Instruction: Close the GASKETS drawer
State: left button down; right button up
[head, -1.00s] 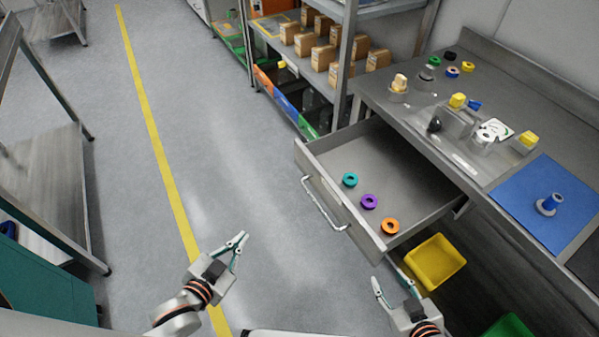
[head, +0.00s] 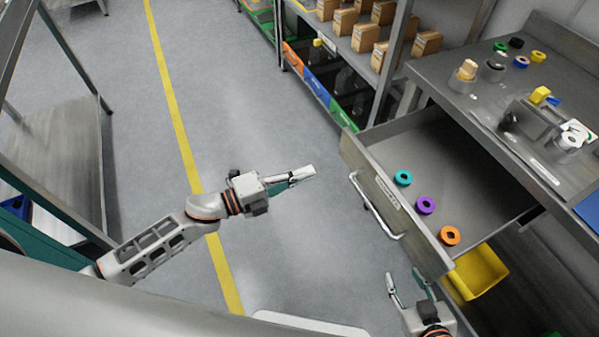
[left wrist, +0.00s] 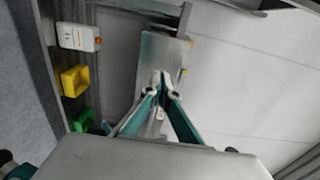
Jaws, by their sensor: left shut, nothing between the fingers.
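The drawer (head: 400,203) under the bench stands pulled out, with its labelled front and bar handle (head: 375,208) facing my side. A teal ring (head: 403,178), a purple ring (head: 426,205) and an orange ring (head: 450,236) lie in it. The label is too small to read. My left gripper (head: 308,173) is shut and empty, just left of the drawer front and apart from it. It also shows shut in the left wrist view (left wrist: 160,80). My right gripper (head: 405,281) is open and empty, below the drawer's near corner.
The bench (head: 450,95) above the drawer carries a fixture, several coloured rings and small parts. A yellow bin (head: 478,272) sits below the drawer's near side. A shelf rack with boxes (head: 368,37) stands behind. The floor left of the drawer is clear.

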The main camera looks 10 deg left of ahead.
aim_at(351, 156)
pick_arm(q)
jog(key=x, duration=0.9)
jog(key=shift+w+d, duration=0.35)
jog(key=shift+d, duration=0.05)
pick_arm(e)
jog(key=shift+w+a, duration=0.2)
jog(key=shift+a, duration=0.05)
pick_arm(q)
jog(key=shift+w+d, duration=0.1)
jog(key=shift+d, duration=0.05)
